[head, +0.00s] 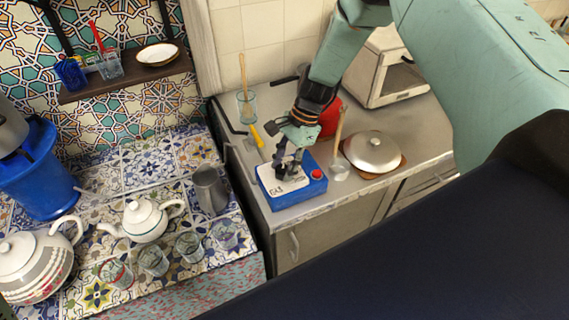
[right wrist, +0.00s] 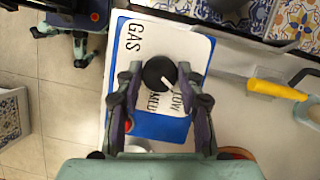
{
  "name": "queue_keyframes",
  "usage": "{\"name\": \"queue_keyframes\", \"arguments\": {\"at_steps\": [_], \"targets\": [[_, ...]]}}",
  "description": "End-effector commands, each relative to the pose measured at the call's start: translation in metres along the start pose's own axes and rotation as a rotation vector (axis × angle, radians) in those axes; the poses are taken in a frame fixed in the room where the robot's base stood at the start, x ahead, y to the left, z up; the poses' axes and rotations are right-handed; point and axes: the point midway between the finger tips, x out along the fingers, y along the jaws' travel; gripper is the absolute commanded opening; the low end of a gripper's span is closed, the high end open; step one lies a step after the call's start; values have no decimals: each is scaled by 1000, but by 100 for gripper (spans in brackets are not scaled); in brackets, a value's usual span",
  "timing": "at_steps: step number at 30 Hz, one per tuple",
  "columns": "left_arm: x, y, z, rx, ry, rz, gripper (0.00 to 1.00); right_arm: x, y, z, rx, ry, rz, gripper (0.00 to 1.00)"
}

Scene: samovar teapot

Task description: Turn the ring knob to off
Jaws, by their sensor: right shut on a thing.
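A blue box with a white top plate marked GAS (head: 312,191) stands on the counter's near left part. It also fills the middle of the right wrist view (right wrist: 165,125). The round black knob (right wrist: 159,73) sits on the plate, and its white pointer is aimed toward the word LOW. The word MEDIUM is partly hidden beside it. My right gripper (head: 286,172) reaches down from above onto the plate. In the right wrist view its fingers (right wrist: 160,80) are shut on the knob from both sides.
A red button (head: 316,174) is on the box's right end. A yellow-handled tool (head: 257,136) lies behind. Teapots (head: 145,220) and glasses stand on the tiles at left.

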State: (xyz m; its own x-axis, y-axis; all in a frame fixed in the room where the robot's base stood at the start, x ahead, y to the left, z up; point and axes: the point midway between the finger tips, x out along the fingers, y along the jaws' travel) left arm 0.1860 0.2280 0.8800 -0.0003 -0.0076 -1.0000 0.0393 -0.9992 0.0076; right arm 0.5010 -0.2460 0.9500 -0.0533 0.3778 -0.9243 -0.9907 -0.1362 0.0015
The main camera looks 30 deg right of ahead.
Motion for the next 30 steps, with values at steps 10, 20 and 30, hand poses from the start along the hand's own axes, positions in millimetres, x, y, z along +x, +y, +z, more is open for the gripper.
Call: {"name": "queue_keyframes", "arguments": {"at_steps": [10, 20, 30], "targets": [[16, 0, 0, 0, 0, 0, 47, 3, -2, -1, -292, 1, 121, 6], [24, 0, 0, 0, 0, 0, 47, 2, -3, 0, -479, 0, 199, 6], [27, 0, 0, 0, 0, 0, 47, 1, -4, 1, -557, 0, 230, 6]]}}
